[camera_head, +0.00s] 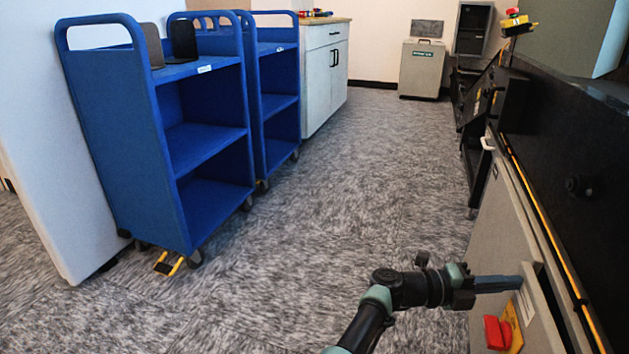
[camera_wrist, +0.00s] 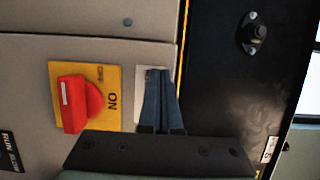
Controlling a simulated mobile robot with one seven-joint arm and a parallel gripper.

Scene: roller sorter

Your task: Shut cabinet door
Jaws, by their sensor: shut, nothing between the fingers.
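The grey cabinet front runs along the right side of the head view, with a grey door panel (camera_head: 503,225) under the black machine. The wrist view shows grey panels (camera_wrist: 30,85) with a thin seam between them. They look nearly flush, but I cannot tell whether the door is fully shut. A red rotary switch (camera_head: 493,333) on a yellow plate sits low on the front; the switch also shows in the wrist view (camera_wrist: 82,104). My gripper (camera_head: 521,283) is shut and empty. Its fingertips (camera_wrist: 158,74) are over a pale plate beside the switch; contact is unclear.
Blue shelf carts (camera_head: 120,130) stand at the left, with a white cabinet (camera_head: 318,80) behind them. A grey bin (camera_head: 421,68) is at the far end. The carpeted aisle (camera_head: 340,190) between is clear. A black machine body (camera_head: 575,150) rises above the cabinet front.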

